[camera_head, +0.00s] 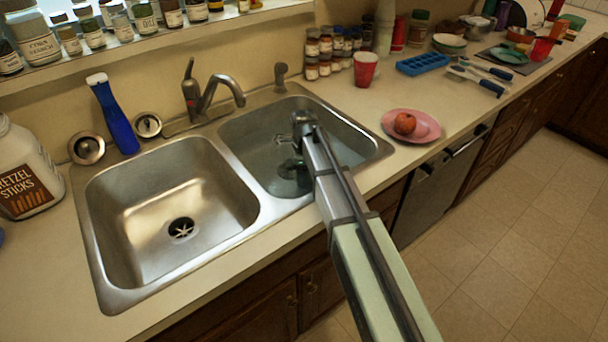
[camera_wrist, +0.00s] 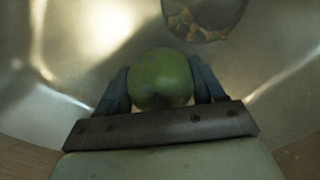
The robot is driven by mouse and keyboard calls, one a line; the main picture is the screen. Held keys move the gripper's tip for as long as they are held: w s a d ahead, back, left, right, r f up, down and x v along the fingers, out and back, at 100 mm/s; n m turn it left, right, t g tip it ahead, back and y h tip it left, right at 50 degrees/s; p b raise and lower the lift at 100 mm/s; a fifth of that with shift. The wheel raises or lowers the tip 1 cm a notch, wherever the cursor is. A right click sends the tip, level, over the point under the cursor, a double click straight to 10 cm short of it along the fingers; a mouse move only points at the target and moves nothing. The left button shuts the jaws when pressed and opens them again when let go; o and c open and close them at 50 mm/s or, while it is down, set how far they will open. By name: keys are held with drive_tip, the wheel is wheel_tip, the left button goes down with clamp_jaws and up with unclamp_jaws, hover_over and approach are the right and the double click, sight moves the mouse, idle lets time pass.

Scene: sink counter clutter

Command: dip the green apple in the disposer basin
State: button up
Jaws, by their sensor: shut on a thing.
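The green apple (camera_wrist: 160,75) sits between the two dark fingers of my gripper (camera_wrist: 161,88) in the wrist view. The gripper is shut on it. In the head view my gripper (camera_head: 290,166) hangs down inside the right basin (camera_head: 245,130), mostly hidden by my arm, and the apple cannot be made out clearly. The left basin (camera_head: 150,200) is empty and has a drain with black star-shaped flaps (camera_head: 181,229), like a disposer opening. The wrist view shows a round drain (camera_wrist: 205,15) with pale yellowish bits, ahead of the apple.
A faucet (camera_head: 208,95) stands behind the basins, and a metal divider (camera_head: 232,168) separates them. A pink plate (camera_head: 425,128) with a reddish fruit (camera_head: 404,123) and a red cup (camera_head: 365,70) are right of the sink. A blue bottle (camera_head: 114,115) stands behind the left basin.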

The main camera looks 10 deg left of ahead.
drive_tip(key=shift+s+d, duration=0.1)
drive_tip(key=shift+s, duration=0.15)
drive_tip(key=shift+s+d, duration=0.15)
drive_tip(key=shift+s, duration=0.2)
drive_tip(key=shift+w, duration=0.1)
drive_tip(key=shift+w+a, duration=0.25)
drive_tip(key=shift+w, duration=0.25)
drive_tip(key=shift+s, duration=0.15)
idle(0.4)
drive_tip(key=shift+s+d, duration=0.25)
drive_tip(key=shift+s, duration=0.2)
drive_tip(key=shift+w+a, duration=0.1)
drive_tip(key=shift+w, duration=0.05)
drive_tip(key=shift+w+a, duration=0.15)
drive_tip(key=shift+w, duration=0.3)
drive_tip(key=shift+s, duration=0.2)
